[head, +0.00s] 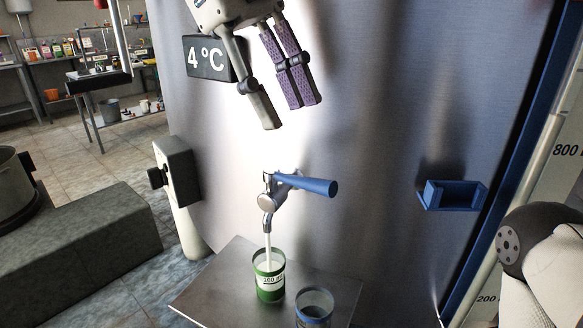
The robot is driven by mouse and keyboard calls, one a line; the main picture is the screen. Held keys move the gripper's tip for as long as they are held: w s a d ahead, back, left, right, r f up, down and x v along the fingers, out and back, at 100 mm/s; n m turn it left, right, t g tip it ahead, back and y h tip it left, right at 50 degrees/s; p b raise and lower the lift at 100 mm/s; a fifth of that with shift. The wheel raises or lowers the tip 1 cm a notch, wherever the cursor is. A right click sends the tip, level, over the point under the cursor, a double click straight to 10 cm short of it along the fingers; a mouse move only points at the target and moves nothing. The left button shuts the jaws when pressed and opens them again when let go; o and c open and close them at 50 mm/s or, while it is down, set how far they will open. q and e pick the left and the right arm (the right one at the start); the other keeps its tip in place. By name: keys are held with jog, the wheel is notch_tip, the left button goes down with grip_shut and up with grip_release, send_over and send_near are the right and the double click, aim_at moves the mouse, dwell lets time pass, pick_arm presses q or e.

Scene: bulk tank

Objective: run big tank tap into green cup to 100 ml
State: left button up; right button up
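The tap (268,201) sticks out from the big steel tank (370,120), with its blue lever (312,185) turned to the right. A white stream (268,247) runs from the spout into the green cup (270,291), which stands upright under it on a metal shelf (215,285). The cup has a label that seems to read 100 ml. White liquid shows inside, but its exact level is hard to read. My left gripper (288,115) is above the tap, fingers spread and empty, apart from the lever. My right gripper is out of view.
A second, blue-rimmed cup (314,308) stands right of the green cup, cut off below. A blue bracket (452,194) and a 4 °C display (208,57) are on the tank. A grey box with a knob (173,176) is at left. My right arm shows at the right edge.

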aim_at(320, 179)
pick_arm(q)
jog(key=p+x, duration=0.1)
jog(key=x, duration=1)
jog(key=shift+s, duration=0.1)
grip_shut()
